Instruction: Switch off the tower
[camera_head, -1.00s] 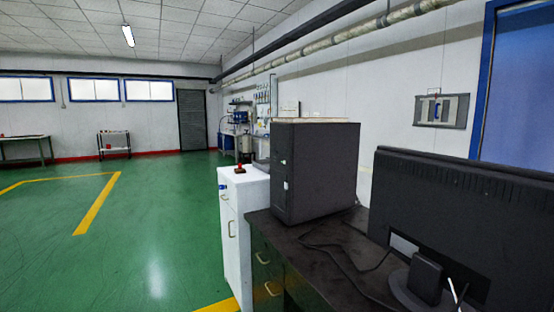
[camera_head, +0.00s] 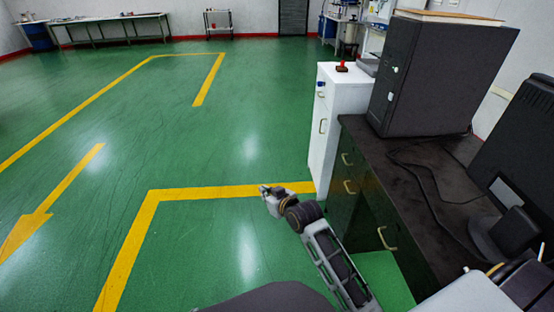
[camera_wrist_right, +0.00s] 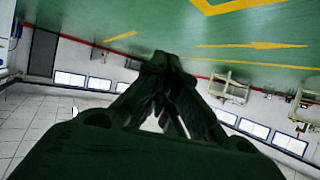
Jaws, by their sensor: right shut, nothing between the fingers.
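The tower (camera_head: 430,78) is a dark computer case standing upright on the desk at the upper right of the head view. Small light spots show on its narrow left face; I cannot tell whether its power is on. My right gripper (camera_head: 264,189) is held out over the green floor, left of the desk and well apart from the tower. It is shut and empty; its closed fingers also show in the right wrist view (camera_wrist_right: 163,62), with no tower there. My left gripper is not in view.
The tower's desk (camera_head: 375,178) has drawers on its left side and cables on top. A monitor (camera_head: 515,135) stands at the right. A white cabinet (camera_head: 341,92) with a red-topped object (camera_head: 342,67) stands beyond the desk. The floor at left is free.

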